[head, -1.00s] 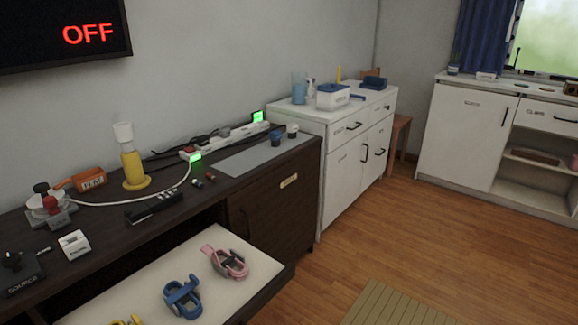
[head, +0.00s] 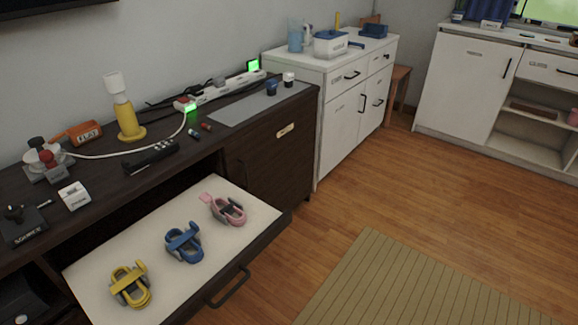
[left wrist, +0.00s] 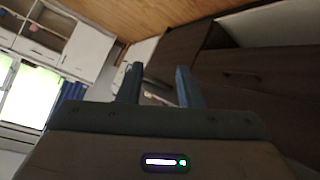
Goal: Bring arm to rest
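My left gripper (left wrist: 158,85) shows in the left wrist view, its two blue-grey fingers apart with nothing between them. It is clear of the dark furniture (left wrist: 240,75) in that view. Neither of my arms nor my right gripper shows in the head view. A pulled-out drawer (head: 85,268) in the dark cabinet holds a yellow clamp-like item (head: 130,287), a blue one (head: 184,243) and a pink one (head: 227,210), lying in a row.
The dark counter (head: 105,190) holds a yellow lamp (head: 128,120), a power strip (head: 225,88) and small items. The drawer's handle (head: 228,287) juts over the floor. White cabinets (head: 345,120) stand beyond. The wooden floor and rug (head: 410,285) at right are clear.

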